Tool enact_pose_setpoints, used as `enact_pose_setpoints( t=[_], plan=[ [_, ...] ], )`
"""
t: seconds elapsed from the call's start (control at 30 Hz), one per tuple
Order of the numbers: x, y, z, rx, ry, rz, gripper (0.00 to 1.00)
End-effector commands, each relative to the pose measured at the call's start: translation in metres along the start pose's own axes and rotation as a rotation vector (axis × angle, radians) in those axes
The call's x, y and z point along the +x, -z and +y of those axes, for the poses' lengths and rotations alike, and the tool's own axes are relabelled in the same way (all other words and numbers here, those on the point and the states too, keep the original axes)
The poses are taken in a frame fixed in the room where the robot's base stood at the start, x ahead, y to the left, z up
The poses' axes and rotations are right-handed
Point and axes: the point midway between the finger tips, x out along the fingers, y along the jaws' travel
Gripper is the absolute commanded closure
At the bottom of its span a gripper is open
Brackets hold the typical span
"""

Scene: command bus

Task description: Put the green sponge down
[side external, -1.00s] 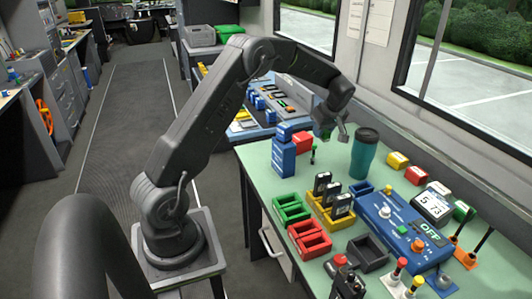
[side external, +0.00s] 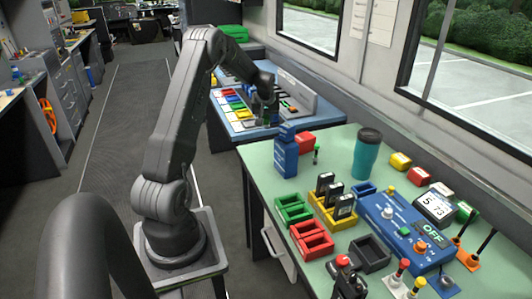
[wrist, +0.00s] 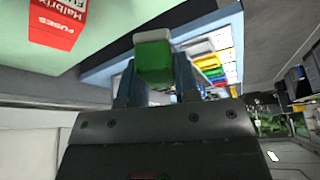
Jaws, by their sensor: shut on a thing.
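The green sponge (wrist: 153,62), with a pale white end, is held between the two fingers of my gripper (wrist: 155,78) in the wrist view. My gripper (side external: 264,112) is shut on it. In the side view my gripper points down over the blue-edged bench at the back. There the sponge cannot be made out against the dark gripper and bench. Whether it touches anything below cannot be told.
A red fuse box (wrist: 55,28) shows in the wrist view.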

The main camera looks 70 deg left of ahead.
Motion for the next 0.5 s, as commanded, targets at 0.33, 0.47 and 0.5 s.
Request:
enact_pose_setpoints(
  t=[0.33,0.47,0.5],
  plan=[
    [0.048,-0.019,0.000,-0.001,0.001,0.001,0.93],
    [0.065,-0.026,0.000,-0.002,0.000,0.001,0.93],
    [0.070,-0.028,0.000,-0.001,0.001,0.002,0.93]
  ],
)
